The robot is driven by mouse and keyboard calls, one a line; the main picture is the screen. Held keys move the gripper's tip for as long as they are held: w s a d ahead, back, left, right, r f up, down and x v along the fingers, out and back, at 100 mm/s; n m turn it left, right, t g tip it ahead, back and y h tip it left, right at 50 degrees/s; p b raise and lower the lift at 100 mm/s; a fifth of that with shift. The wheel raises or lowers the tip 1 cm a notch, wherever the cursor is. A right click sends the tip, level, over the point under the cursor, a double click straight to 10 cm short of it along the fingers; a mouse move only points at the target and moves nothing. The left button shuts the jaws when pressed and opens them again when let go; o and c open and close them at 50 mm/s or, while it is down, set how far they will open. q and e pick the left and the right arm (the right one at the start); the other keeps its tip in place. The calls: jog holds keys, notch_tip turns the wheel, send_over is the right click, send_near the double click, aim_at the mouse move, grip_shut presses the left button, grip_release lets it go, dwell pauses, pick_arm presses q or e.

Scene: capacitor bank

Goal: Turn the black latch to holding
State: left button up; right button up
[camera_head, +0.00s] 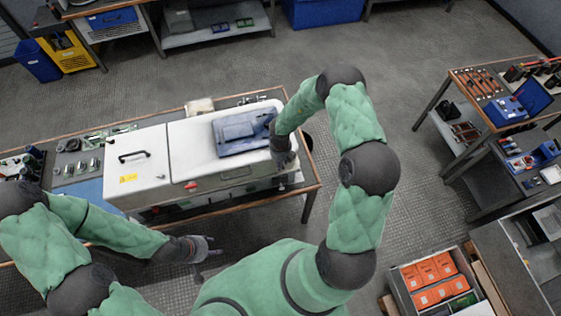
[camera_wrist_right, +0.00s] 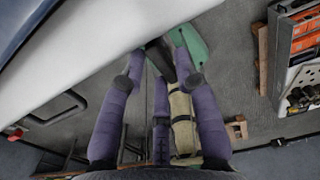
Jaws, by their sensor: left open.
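A white cabinet (camera_head: 182,153) stands on the table, with a black bar handle (camera_head: 134,156) on its left lid. A small red part (camera_head: 191,185) sits on its front edge. My left gripper (camera_head: 207,248) is open and empty in front of the table.
A blue-grey panel (camera_head: 242,132) lies on the cabinet top near my right arm. Small metal parts (camera_head: 78,160) lie on the table to the left. A bin with orange boxes (camera_head: 430,280) stands at lower right. A tool bench (camera_head: 490,105) is at right.

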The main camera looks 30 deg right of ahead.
notch_tip(320, 180, up, 12)
dwell(0.5)
dwell(0.4)
